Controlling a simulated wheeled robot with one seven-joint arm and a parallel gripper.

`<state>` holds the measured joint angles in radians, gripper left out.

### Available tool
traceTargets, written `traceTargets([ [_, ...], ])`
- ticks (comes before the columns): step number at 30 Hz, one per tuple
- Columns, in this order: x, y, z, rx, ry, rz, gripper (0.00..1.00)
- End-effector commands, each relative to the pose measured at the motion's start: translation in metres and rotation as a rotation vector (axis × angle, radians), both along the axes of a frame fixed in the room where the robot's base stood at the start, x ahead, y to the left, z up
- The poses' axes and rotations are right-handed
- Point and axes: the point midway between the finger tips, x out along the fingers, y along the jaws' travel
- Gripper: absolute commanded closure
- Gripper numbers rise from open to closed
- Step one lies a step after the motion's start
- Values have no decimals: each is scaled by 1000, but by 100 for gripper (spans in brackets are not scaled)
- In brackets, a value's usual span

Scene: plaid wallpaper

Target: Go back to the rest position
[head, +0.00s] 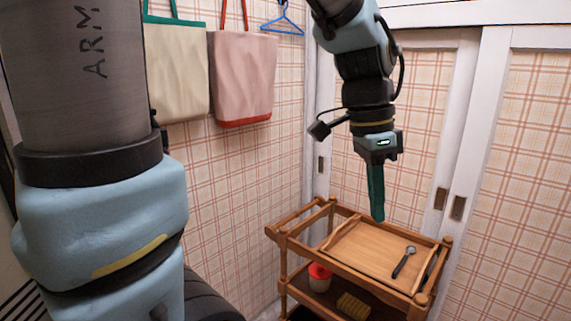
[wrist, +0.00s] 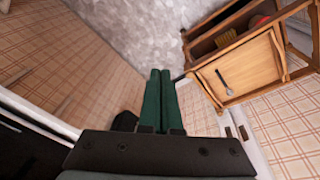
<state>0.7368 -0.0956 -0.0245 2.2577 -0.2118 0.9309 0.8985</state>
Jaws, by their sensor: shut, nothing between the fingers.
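My gripper (head: 377,215) points down with its dark green fingers together and nothing between them. In the head view it hangs in front of the sliding doors, above the back part of a wooden cart. In the wrist view the two fingers (wrist: 160,75) lie side by side, pointing towards a grey floor, and the cart stands to their right. My gripper appears apart from the cart.
The wooden cart (head: 440,250) bears a tray (head: 365,250) with a dark-handled spoon (head: 404,262). Its lower shelf holds a red-lidded jar (head: 319,278) and a yellow item (head: 353,305). Two bags (head: 243,75) and a blue hanger (head: 282,18) hang on the left wall.

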Motion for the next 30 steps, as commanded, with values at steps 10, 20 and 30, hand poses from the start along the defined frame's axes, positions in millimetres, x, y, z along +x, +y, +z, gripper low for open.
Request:
traceTargets([
  [10,82,153,-80,77,-32,993,100],
  [20,86,222,-110,73,-44,1432,100],
  [30,86,223,-111,72,-44,1445,100],
])
